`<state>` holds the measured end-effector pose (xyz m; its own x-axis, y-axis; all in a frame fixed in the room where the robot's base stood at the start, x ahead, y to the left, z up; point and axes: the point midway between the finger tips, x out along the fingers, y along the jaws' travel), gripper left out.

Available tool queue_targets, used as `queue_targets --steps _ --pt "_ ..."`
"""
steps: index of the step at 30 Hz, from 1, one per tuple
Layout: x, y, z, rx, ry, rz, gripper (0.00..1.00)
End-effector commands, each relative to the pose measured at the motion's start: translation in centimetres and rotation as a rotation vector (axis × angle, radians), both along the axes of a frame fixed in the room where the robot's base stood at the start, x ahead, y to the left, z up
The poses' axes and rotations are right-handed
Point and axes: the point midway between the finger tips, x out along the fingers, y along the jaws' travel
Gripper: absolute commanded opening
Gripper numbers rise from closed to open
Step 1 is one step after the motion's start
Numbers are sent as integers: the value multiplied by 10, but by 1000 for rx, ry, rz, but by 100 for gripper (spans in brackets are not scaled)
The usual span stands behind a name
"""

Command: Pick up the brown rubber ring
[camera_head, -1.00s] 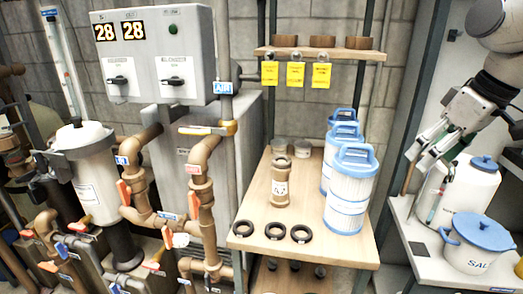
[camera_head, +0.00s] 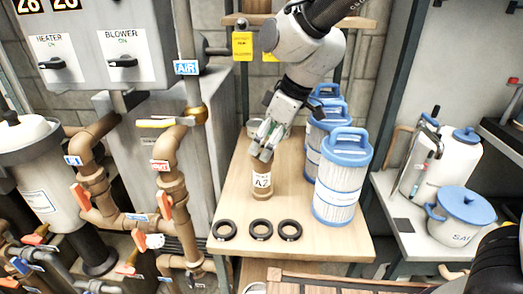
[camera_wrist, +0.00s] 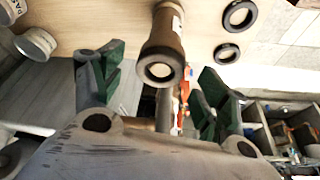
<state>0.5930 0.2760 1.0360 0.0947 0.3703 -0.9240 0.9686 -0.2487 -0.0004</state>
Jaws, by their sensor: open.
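A brown cylinder labelled A7 (camera_head: 261,182) stands upright on the wooden shelf; its mouth (camera_wrist: 160,70) has a dark ring-like rim in the wrist view. Three dark rings lie flat in a row in front of it: left (camera_head: 224,230), middle (camera_head: 261,229) and right (camera_head: 290,230). They look almost black; I cannot tell which is brown. Two show clearly in the wrist view (camera_wrist: 239,17) (camera_wrist: 228,53). My gripper (camera_head: 262,143) is at the cylinder's top, partly covering it. Its green-padded fingers are open (camera_wrist: 162,75), either side of the mouth; contact is unclear.
Blue-and-white filter cartridges (camera_head: 336,185) stand close on the right of the cylinder. Brown pipes with valves (camera_head: 170,180) rise left of the wooden shelf (camera_head: 232,205). A blue-lidded pot (camera_head: 460,218) stands on the right-hand shelf. The wood between cylinder and rings is clear.

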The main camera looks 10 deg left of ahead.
Motion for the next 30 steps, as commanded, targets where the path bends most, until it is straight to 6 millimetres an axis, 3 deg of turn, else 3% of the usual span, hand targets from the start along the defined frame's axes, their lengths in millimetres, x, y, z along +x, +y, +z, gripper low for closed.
queue_targets --steps 3,10,15,17,26,30 --pt "1 4 -9 -1 0 0 74" --pt "1 4 -10 0 -1 0 74" --pt "1 4 -10 0 -1 0 43" --pt "1 4 -10 0 -1 0 36" --pt "1 4 -9 0 -1 0 36" --pt "1 5 2 4 -2 0 36"
